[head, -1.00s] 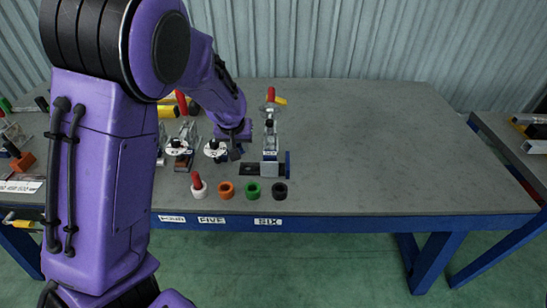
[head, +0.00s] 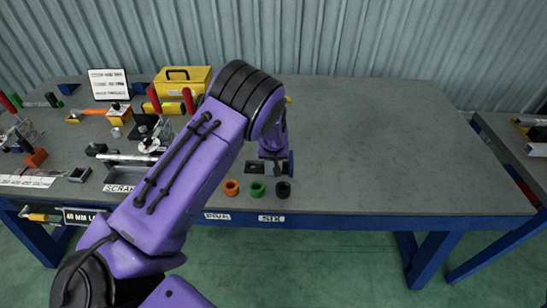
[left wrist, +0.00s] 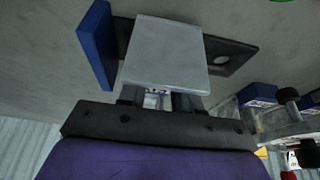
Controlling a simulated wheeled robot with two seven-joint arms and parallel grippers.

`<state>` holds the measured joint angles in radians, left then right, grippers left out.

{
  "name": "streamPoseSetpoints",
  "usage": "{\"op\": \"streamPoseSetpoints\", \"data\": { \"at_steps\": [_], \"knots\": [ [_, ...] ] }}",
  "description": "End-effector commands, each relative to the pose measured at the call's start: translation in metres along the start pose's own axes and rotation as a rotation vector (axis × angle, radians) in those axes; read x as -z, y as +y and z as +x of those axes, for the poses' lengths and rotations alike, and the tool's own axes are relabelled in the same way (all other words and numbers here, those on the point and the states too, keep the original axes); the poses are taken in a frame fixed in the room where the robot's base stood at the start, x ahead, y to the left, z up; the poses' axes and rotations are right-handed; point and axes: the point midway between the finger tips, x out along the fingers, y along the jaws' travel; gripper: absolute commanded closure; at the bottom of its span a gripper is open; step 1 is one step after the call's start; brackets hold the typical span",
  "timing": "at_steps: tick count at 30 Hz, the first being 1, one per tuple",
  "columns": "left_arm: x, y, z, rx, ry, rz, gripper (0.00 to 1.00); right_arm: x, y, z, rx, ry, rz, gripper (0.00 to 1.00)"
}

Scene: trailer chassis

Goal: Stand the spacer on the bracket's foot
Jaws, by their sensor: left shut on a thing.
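In the left wrist view a pale grey block (left wrist: 165,52), which looks like the spacer, is between the fingers of my left gripper (left wrist: 162,98), shut on it. Beyond the block lies a dark flat plate with a round hole (left wrist: 235,53), apparently the bracket's foot. A blue upright plate (left wrist: 97,45) stands at its left end. The block hides the middle of the foot; I cannot tell whether they touch. In the head view the dark foot (head: 253,167) and blue plate (head: 291,163) show below my left wrist, whose fingers are mostly hidden. My right gripper is not in view.
Orange (head: 231,188), green (head: 257,188) and black (head: 283,189) rings stand along the table's front edge. Toggle clamps and a yellow toolbox (head: 182,82) are at the left. The table's right half (head: 400,150) is clear.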

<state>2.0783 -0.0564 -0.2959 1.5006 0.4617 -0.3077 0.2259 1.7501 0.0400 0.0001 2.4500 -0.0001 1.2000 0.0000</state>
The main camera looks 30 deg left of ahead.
Motion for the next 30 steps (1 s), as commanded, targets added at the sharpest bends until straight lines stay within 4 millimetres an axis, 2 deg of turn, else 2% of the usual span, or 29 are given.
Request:
{"op": "streamPoseSetpoints", "data": {
  "at_steps": [7, 8, 10, 18, 22, 26, 30],
  "knots": [
    [-0.003, 0.0, 0.006, 0.0, 0.0, 0.0, 1.0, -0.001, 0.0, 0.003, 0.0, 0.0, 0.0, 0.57],
    [-0.003, 0.0, 0.006, 0.0, 0.0, 0.001, 0.64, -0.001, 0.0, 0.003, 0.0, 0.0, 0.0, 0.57],
    [-0.002, 0.0, 0.005, 0.0, 0.0, 0.001, 0.42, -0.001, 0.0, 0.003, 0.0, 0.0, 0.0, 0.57],
    [-0.002, 0.0, 0.005, 0.0, 0.0, 0.001, 0.42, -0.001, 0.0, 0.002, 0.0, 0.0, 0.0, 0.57],
    [0.001, 0.0, -0.006, -0.001, 0.002, 0.001, 0.42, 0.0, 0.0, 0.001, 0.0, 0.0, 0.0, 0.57],
    [0.001, 0.001, -0.036, -0.001, 0.004, 0.002, 0.42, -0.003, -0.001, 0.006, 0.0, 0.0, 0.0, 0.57],
    [0.001, 0.001, -0.074, -0.001, 0.004, 0.002, 0.42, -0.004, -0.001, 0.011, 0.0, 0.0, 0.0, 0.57]
  ]
}}
